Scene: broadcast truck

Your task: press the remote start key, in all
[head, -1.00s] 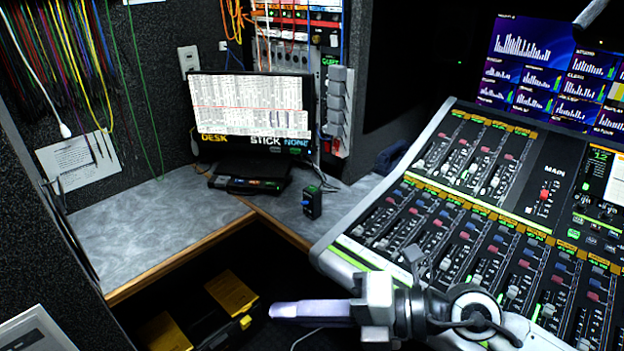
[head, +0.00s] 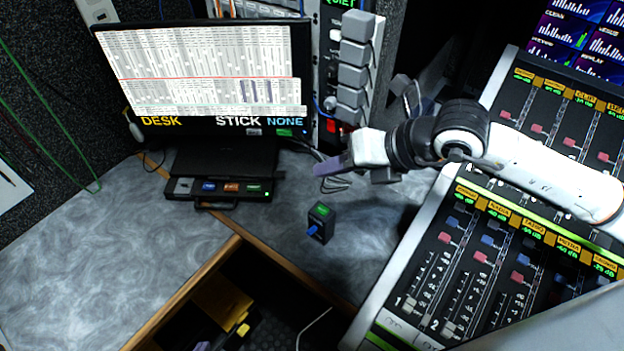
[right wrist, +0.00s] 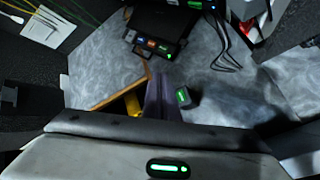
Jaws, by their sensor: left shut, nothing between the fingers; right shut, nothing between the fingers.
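A low black panel (head: 222,189) lies on the grey desk in front of the monitor. It carries a blue, an orange and a green key (head: 254,188); their lettering is too small to read. The panel also shows in the right wrist view (right wrist: 152,46). A small black box (head: 321,222) with a green label and a blue lever stands to its right. My right gripper (head: 332,169) is shut and empty, above the desk behind the small box, pointing left and apart from the panel. What seems to be my left gripper's purple tip (head: 203,346) barely shows at the bottom edge.
The monitor (head: 205,75) reads DESK, STICK, NONE. A rack with grey blocks (head: 354,75) stands right of it. The mixing console (head: 480,270) fills the right. The desk's wooden edge (head: 195,290) borders a dark gap holding a yellow-marked case. Desk on the left is clear.

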